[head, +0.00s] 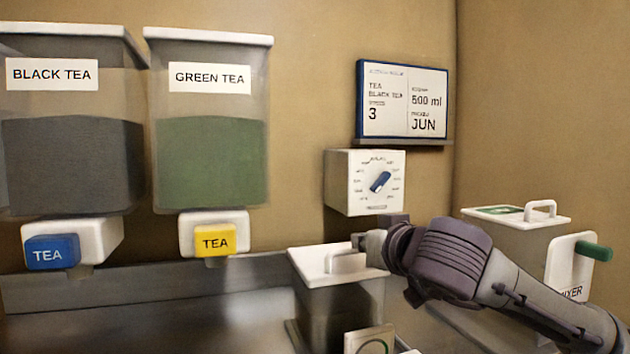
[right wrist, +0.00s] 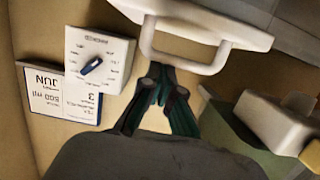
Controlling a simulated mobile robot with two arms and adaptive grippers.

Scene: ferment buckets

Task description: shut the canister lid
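The canister (head: 340,308) stands under the wall dial, a grey box with a white lid (head: 312,262) on top. The lid lies about flat over the canister; I cannot tell whether a thin gap is left. My right gripper (head: 360,243) is at the lid's handle (head: 347,262), coming from the right. In the right wrist view, its fingertips (right wrist: 163,72) are close together beside the white handle bar (right wrist: 190,66), with the lid (right wrist: 200,18) beyond. The bar does not appear to be between the fingers; I cannot tell whether they touch it. My left gripper is not in view.
Black tea (head: 70,160) and green tea (head: 210,160) dispensers with blue and yellow taps are at the left. A dial box (head: 338,182) and a sign (head: 402,100) are on the wall. A mixer (head: 515,235) with a green handle stands at the right.

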